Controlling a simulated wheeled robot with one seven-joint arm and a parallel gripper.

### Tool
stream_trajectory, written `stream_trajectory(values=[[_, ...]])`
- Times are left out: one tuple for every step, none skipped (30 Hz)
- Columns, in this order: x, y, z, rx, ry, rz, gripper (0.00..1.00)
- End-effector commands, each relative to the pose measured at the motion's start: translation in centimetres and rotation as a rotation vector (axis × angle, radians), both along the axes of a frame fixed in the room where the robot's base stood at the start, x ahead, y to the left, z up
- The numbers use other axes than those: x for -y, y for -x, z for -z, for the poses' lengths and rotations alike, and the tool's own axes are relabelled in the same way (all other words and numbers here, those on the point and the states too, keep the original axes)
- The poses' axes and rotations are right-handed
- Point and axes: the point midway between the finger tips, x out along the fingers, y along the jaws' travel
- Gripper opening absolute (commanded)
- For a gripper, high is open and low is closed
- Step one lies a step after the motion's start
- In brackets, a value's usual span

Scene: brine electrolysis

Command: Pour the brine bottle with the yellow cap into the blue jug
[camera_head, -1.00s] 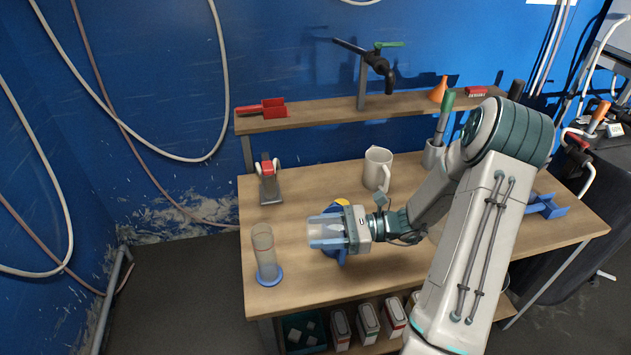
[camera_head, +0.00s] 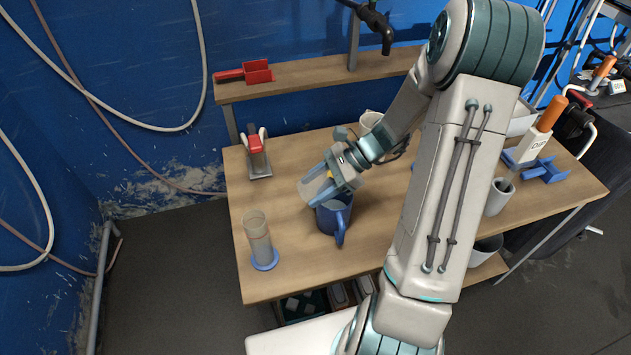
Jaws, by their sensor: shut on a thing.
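The blue jug (camera_head: 335,217) stands on the wooden table, its handle towards me. My gripper (camera_head: 322,184) is just above and behind the jug, its blue fingers shut on a clear, pale bottle (camera_head: 312,190). The bottle is tilted and lies just left of and above the jug's rim. I cannot tell whether its mouth is over the jug or whether liquid is flowing. A small yellow patch (camera_head: 330,174) shows between the fingers; I cannot tell whether it is the bottle's cap. My gripper and arm hide part of the bottle.
A clear cylinder with a blue foot (camera_head: 259,240) stands at the table's front left. A red-topped holder (camera_head: 256,158) is at the back left. A pale jug (camera_head: 371,119) is partly hidden behind my arm. A red scoop (camera_head: 257,71) lies on the shelf. Blue stand and grey cup are right.

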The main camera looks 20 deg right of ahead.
Motion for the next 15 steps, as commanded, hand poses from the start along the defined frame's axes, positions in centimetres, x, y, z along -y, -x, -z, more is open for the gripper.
stream_trajectory(values=[[0.0, 0.0, -0.8, 0.005, 0.069, -0.003, 0.25], [0.0, 0.0, -0.8, 0.005, 0.110, -0.005, 0.25], [0.1, 0.0, -0.9, 0.004, 0.162, -0.004, 0.25], [0.1, 0.0, -1.1, 0.004, 0.198, -0.004, 0.25], [0.2, 0.0, -1.2, 0.003, 0.230, -0.006, 0.25], [0.3, 0.0, -1.3, 0.003, 0.273, -0.004, 0.25], [0.3, 0.0, -1.3, 0.003, 0.303, -0.006, 0.25], [0.4, 0.0, -1.4, 0.003, 0.333, -0.005, 0.25], [0.5, 0.0, -1.4, 0.001, 0.371, -0.005, 0.25], [0.6, 0.0, -1.4, 0.001, 0.399, -0.006, 0.25], [0.7, 0.0, -1.5, 0.002, 0.427, -0.005, 0.25], [0.8, 0.0, -1.5, 0.001, 0.462, -0.006, 0.25], [0.9, 0.0, -1.6, 0.000, 0.488, -0.006, 0.25], [1.0, 0.0, -1.6, 0.001, 0.516, -0.005, 0.25], [1.1, 0.0, -1.7, 0.003, 0.549, -0.004, 0.25]])
